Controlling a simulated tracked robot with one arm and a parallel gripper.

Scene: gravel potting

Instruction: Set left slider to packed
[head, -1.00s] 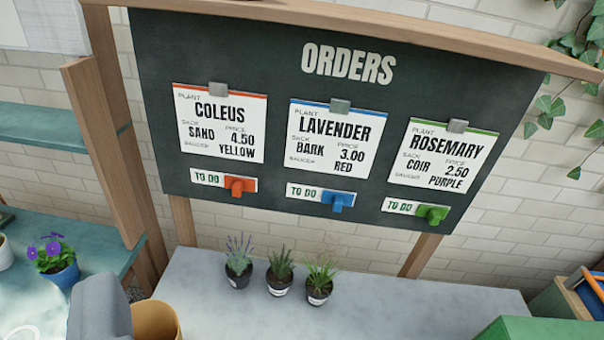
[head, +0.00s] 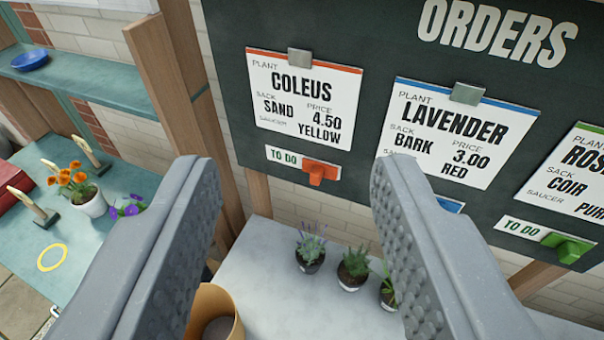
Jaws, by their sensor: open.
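The left slider (head: 321,172) is an orange knob at the right end of a strip reading "TO DO" (head: 284,157), under the Coleus card (head: 304,100) on the dark orders board (head: 228,60). My gripper (head: 290,185) is open and empty, its two grey padded fingers spread in the foreground. The orange knob shows in the gap between the fingers, farther off, with no contact seen. The blue slider (head: 450,205) is mostly hidden behind the right finger. The green slider (head: 567,248) is at the right, also beside a "TO DO" label.
Three small potted plants (head: 310,250) stand on the pale table (head: 270,300) below the board. A tan pot (head: 213,315) is low between the fingers. A wooden post (head: 172,90) rises left of the board. A teal bench (head: 70,235) holds an orange-flowered pot (head: 85,195).

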